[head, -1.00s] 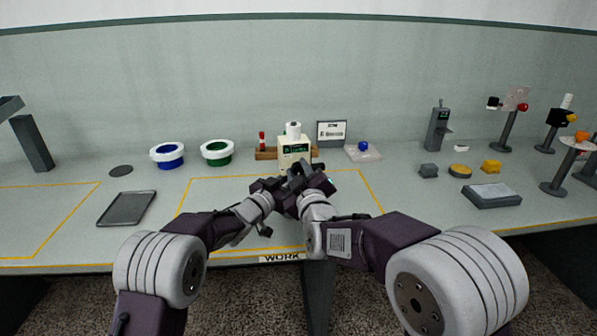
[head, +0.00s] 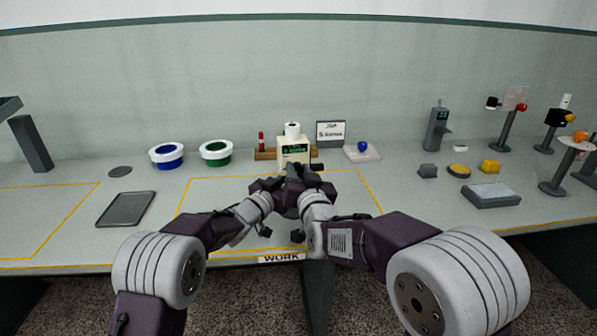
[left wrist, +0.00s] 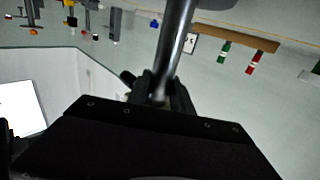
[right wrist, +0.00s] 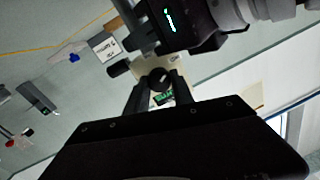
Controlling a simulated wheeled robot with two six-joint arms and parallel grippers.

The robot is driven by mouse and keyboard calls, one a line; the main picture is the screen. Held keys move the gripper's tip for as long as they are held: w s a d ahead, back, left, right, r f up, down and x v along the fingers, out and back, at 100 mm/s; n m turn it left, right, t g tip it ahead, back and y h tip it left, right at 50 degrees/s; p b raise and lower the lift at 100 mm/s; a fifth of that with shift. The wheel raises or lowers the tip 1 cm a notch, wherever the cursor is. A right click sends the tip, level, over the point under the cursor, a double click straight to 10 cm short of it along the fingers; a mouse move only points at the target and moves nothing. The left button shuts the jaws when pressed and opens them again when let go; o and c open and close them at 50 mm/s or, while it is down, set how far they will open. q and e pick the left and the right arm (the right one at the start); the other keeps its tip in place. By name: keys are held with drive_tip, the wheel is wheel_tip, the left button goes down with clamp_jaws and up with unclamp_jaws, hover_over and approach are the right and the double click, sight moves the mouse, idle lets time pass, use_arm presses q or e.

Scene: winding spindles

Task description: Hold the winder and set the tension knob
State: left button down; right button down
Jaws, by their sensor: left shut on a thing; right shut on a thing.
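The winder (head: 293,150) is a cream box with a green display and a white spool on top, upright behind my grippers at the back of the work area. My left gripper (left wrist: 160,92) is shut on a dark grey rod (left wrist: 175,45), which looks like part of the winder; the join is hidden. My right gripper (right wrist: 159,82) is shut around a small dark round knob (right wrist: 160,77) in front of the cream body and green display. A black cylinder (right wrist: 118,68) sticks out beside it. In the head view my right gripper (head: 305,172) hides the winder's lower front.
A sign (head: 331,134) and a pale block with a blue ball (head: 362,152) stand right of the winder. Green-banded (head: 216,153) and blue-banded (head: 167,156) tubs stand left. A grey tray (head: 126,209) lies farther left. The outlined area's right side is clear.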

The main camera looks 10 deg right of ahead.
use_arm(q)
drive_tip(key=shift+f, duration=0.4)
use_arm(e)
drive_tip(key=m, duration=0.4)
drive_tip(key=shift+m, duration=0.3)
drive_tip(key=m, duration=0.3)
drive_tip(key=shift+m, duration=0.3)
drive_tip(key=m, duration=0.4)
drive_tip(key=shift+a+m, duration=0.1)
drive_tip(key=shift+m, duration=1.9)
drive_tip(key=c, duration=1.4)
unclamp_jaws()
drive_tip(key=shift+o, duration=0.2)
drive_tip(key=shift+s, duration=0.1)
